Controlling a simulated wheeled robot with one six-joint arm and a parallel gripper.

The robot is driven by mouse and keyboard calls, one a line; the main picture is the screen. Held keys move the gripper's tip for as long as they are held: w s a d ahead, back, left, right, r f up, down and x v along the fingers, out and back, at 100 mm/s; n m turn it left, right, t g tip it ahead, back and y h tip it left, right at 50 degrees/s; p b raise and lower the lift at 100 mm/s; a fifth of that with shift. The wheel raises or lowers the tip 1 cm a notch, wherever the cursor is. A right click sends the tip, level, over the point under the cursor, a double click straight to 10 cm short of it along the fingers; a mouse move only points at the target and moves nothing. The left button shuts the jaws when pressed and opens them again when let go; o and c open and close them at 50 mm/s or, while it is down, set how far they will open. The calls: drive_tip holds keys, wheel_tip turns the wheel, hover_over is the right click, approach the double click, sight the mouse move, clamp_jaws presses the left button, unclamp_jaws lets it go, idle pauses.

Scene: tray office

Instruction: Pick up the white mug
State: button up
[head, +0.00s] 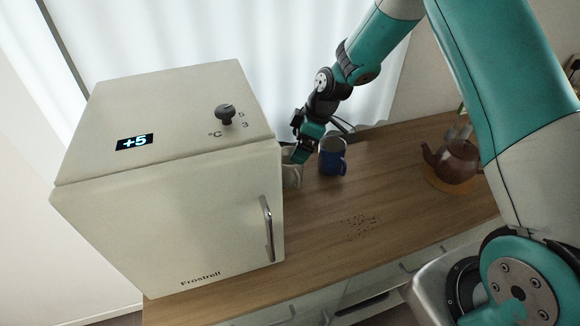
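The white mug (291,175) stands on the wooden counter, close against the right side of the small fridge. Only part of it shows, since the fridge covers its left side and my gripper covers its top. My gripper (299,156) reaches down from above at the mug's rim. Its fingertips overlap the mug in the picture. I cannot tell whether the fingers are open or shut, or whether they touch the mug.
A cream fridge (170,210) with a front handle (267,228) stands at the left. A blue mug (332,158) is just right of the white one. A brown teapot (457,160) sits farther right. Dark specks (358,227) lie on the otherwise clear counter front (330,260).

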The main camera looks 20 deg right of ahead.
sight(292, 172)
drive_tip(key=shift+s+a+p+x, duration=0.15)
drive_tip(key=shift+p+x, duration=0.55)
drive_tip(key=shift+x, duration=0.75)
drive_tip(key=shift+s+a+p+x, duration=0.1)
drive_tip(key=shift+p+x, duration=0.55)
drive_tip(key=shift+x, duration=0.8)
drive_tip(key=shift+r, duration=0.1)
drive_tip(key=c, duration=1)
drive_tip(key=shift+c, duration=0.4)
drive_tip(key=shift+r, duration=0.15)
